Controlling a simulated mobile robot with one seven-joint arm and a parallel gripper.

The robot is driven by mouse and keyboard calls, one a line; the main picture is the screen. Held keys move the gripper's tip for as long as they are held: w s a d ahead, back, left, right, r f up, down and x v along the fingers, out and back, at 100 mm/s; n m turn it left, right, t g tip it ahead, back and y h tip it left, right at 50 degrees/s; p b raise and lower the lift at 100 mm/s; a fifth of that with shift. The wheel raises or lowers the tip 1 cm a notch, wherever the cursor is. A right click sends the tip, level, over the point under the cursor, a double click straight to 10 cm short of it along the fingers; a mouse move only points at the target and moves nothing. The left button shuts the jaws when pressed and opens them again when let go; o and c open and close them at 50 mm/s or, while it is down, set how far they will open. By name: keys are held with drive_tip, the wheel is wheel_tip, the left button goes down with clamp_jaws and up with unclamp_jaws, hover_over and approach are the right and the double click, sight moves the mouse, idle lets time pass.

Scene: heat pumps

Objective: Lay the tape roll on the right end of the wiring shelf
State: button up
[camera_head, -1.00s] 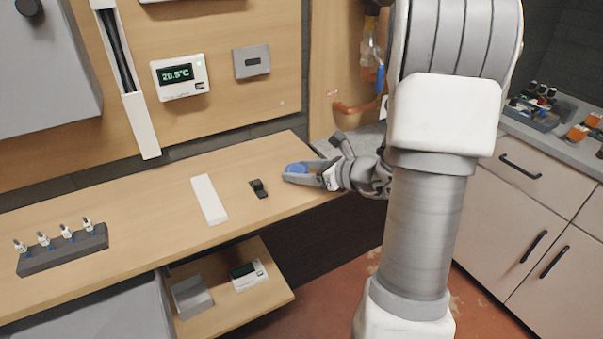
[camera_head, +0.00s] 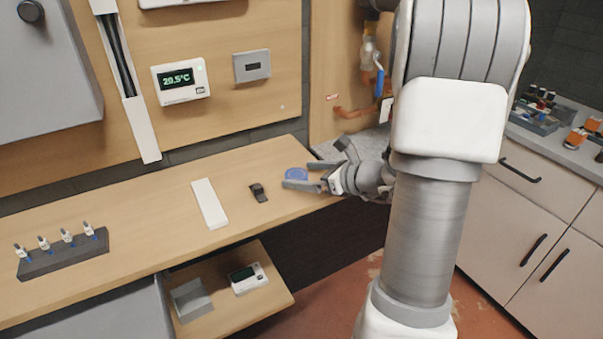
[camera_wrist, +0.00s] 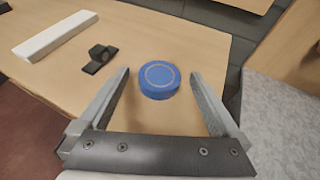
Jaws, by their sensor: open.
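The blue tape roll (camera_head: 296,174) lies flat on the right end of the wooden wiring shelf (camera_head: 150,236). It also shows in the wrist view (camera_wrist: 159,81), resting on the wood just past the fingertips. My gripper (camera_head: 302,175) is open and empty at the shelf's right end. In the wrist view its two fingers (camera_wrist: 160,78) are spread wide to either side of the near part of the roll, with gaps on both sides. The roll is apart from both fingers.
A small black clip-like part (camera_head: 258,192) and a white strip (camera_head: 209,203) lie left of the roll. A dark rack (camera_head: 62,253) with several small fittings stands further left. A lower shelf (camera_head: 232,309) holds a white thermostat (camera_head: 248,278) and a grey box (camera_head: 191,299).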

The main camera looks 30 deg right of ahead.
drive_tip(key=p+v, duration=0.1)
drive_tip(key=v, duration=1)
drive_tip(key=shift+p, duration=0.4)
